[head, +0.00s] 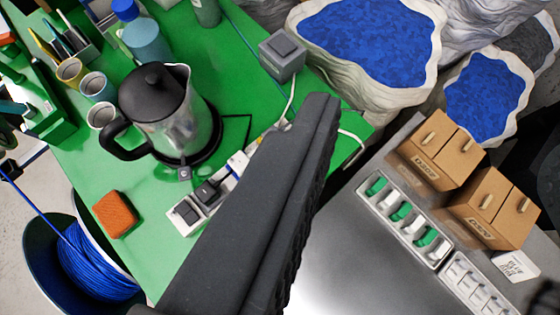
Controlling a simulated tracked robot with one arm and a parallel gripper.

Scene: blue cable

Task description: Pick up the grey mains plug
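A white power strip (187,213) lies on the green table beside the kettle, partly hidden by my gripper. A white plug-like piece (238,163) is at the strip's far end. I cannot tell which of these is the grey mains plug. My gripper (318,105) shows as one long dark finger shape with a ribbed right edge, reaching up across the middle. No second finger shows clearly, and nothing is seen held.
A kettle (165,110) stands left of the strip. A grey box (282,55) with a white cable is behind. An orange block (115,214), cups (97,87) and a blue cable reel (95,265) are left. Brown boxes (435,150) and a switch strip (402,218) are right.

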